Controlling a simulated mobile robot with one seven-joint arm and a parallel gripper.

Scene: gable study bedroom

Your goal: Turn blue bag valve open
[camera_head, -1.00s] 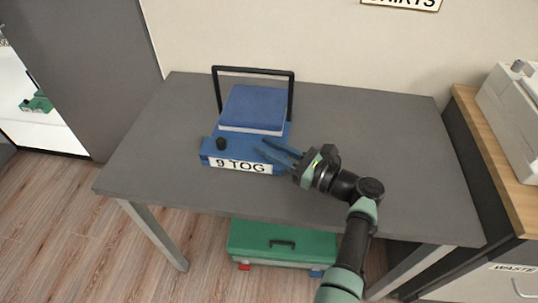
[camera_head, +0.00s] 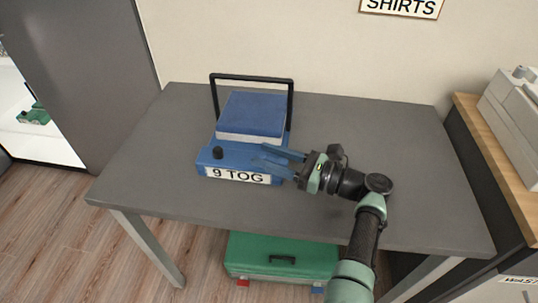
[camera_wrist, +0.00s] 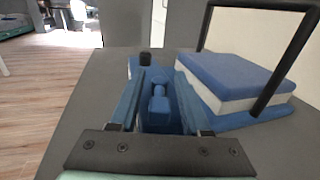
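A blue box labelled "9 TOG" (camera_head: 238,175) lies on the grey table, with a black knob (camera_head: 218,152) at its front left. The knob also shows in the wrist view (camera_wrist: 145,58). A small blue valve-like piece (camera_wrist: 158,103) with a rounded top stands between my fingers in the wrist view; my fingers hide it in the head view. My gripper (camera_head: 258,154) reaches in from the right over the box's front right part. In the wrist view my gripper (camera_wrist: 160,80) is open, one blue finger on each side of the piece, with gaps visible. Contact cannot be made out.
A folded blue and white bag (camera_head: 252,115) lies on the box behind my gripper, with a black upright frame (camera_head: 291,100) around its back. The grey table (camera_head: 370,135) is clear to the right. A green case (camera_head: 280,262) sits underneath.

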